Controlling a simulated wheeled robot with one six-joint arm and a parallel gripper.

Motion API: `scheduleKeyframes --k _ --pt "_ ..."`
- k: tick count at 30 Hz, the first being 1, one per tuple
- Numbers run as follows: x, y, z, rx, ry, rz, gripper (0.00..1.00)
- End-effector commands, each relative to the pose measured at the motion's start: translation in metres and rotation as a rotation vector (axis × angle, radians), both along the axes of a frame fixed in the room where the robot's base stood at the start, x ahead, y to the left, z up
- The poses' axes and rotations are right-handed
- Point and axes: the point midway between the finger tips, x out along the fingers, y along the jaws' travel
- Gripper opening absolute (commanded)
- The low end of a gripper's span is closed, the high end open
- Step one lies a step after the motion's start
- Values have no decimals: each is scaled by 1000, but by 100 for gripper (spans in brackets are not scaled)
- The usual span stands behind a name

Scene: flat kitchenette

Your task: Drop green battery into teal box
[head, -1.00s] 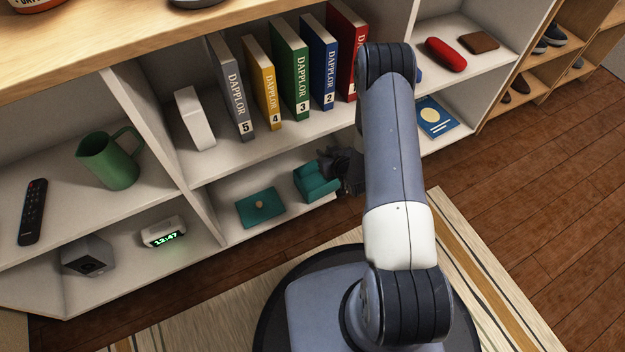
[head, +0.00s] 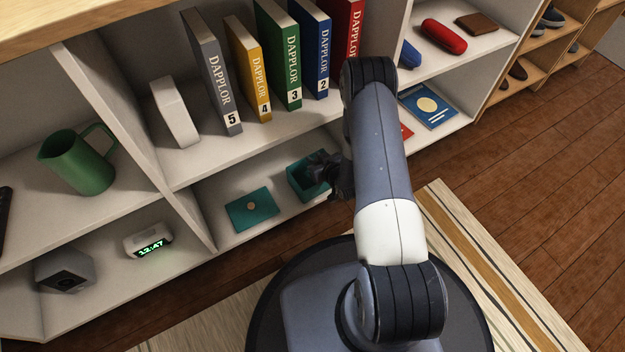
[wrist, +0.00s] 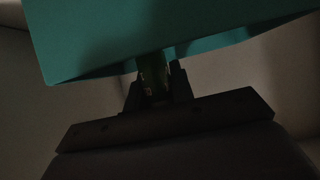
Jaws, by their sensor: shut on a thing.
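The teal box (head: 296,185) stands open on the lower shelf, under the row of books. My gripper (head: 318,168) is dark and reaches in at the box's right side, covering part of its opening. In the wrist view a large teal surface (wrist: 110,40), apparently the box, fills the top. There my gripper (wrist: 155,88) is shut on the green battery (wrist: 153,72), a dark green upright piece between the fingers. The battery's far end meets the teal surface in the picture; I cannot tell whether it is inside the box. The head view does not show the battery.
A flat teal piece with a small knob (head: 252,210) lies left of the box. A shelf divider (head: 190,205) separates it from the lit clock (head: 149,242). The books (head: 262,75) stand on the shelf above. The lower shelf's front edge is clear.

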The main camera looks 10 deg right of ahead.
Motion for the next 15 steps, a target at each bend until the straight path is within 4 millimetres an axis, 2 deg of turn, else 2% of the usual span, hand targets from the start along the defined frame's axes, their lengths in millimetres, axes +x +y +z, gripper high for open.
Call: scheduleKeyframes --k 3,10,11,15 --pt "0 0 -8 0 -1 0 0" --pt "0 0 -7 0 -1 0 0" --pt "0 0 -7 0 -1 0 24" --pt "0 0 -7 0 -1 0 36"
